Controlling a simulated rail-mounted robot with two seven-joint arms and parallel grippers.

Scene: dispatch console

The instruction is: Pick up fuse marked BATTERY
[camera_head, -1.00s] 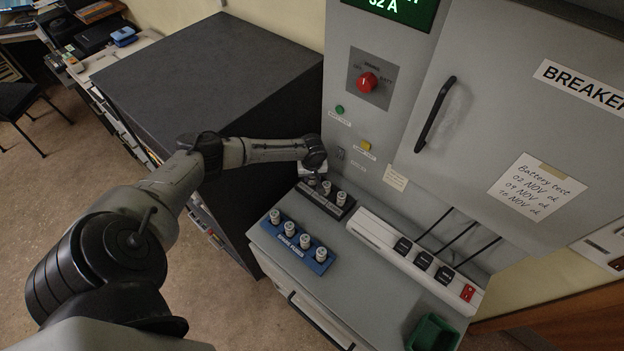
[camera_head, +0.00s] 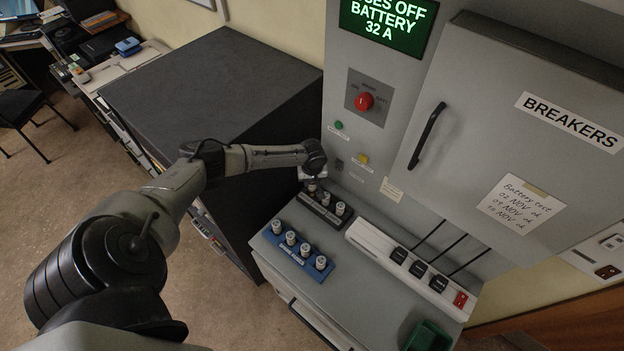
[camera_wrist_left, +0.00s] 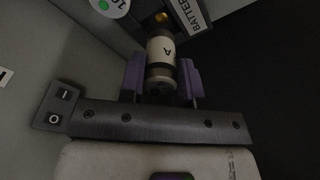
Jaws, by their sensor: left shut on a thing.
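A black fuse holder (camera_head: 312,207) stands at the back left of the console shelf, with pale fuses upright in it. My left gripper (camera_head: 311,181) is at the holder's far left end, shut on the fuse there. A label beginning BATTERY (camera_wrist_left: 188,14) is beside that fuse. I cannot tell whether the fuse is still seated. My right gripper is not in view.
A blue rack (camera_head: 297,255) with several fuses is in front of the holder. A white strip with black switches (camera_head: 418,268) and a red one lies to the right. A green bin (camera_head: 428,336) is at the front right. A dark cabinet (camera_head: 205,85) stands left of the console.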

